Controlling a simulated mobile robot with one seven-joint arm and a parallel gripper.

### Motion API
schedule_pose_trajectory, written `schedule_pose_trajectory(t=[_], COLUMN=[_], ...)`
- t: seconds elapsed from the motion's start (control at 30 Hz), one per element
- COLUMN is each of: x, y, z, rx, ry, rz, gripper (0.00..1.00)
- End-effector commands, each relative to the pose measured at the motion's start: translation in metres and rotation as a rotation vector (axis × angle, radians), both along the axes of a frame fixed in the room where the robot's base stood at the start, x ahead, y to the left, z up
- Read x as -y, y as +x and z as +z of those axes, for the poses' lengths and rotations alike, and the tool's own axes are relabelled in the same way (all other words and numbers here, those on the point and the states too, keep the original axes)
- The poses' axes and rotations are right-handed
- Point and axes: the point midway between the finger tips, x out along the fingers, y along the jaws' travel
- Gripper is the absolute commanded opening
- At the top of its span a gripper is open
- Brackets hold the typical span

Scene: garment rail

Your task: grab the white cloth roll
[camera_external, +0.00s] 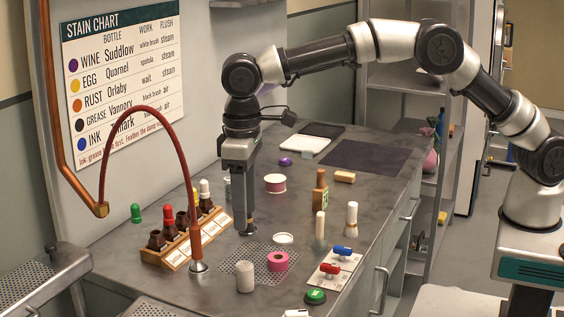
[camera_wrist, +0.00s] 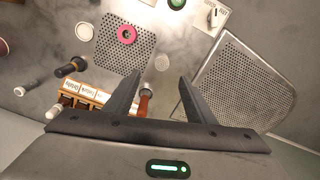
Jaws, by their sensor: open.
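The white cloth roll (camera_external: 245,276) is a short, pale upright cylinder on the grey worktop, beside the perforated plate (camera_external: 228,258). In the wrist view, the roll (camera_wrist: 162,62) appears as a pale round top between and just beyond the fingertips. My gripper (camera_external: 247,232) points down, apart from the roll and behind it in the external view. Its two fingers (camera_wrist: 160,76) are spread in the wrist view, with nothing held between them.
A pink tape roll (camera_external: 278,262) sits close to the right. A red hose on a metal base (camera_external: 198,267) and a wooden bottle rack (camera_external: 186,243) stand to the left. A green button (camera_external: 316,296) and a valve panel (camera_external: 333,268) are at the right.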

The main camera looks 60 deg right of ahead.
Motion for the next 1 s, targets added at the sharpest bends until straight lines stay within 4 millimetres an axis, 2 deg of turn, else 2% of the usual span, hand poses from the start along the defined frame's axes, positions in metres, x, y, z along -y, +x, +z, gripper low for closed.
schedule_pose_trajectory(t=[0.03,0.2,0.4,0.67,1.0], x=[0.000,0.000,0.000,-0.001,-0.004], y=[-0.001,-0.001,0.000,0.000,0.002], z=[-0.015,-0.052,-0.085,-0.100,-0.144], rx=[-0.005,-0.003,-0.002,0.000,-0.001], ry=[-0.002,-0.002,-0.002,0.000,0.000], rz=[0.000,0.001,0.001,0.001,0.000], gripper=[0.50,0.50,0.50,0.50,0.50])
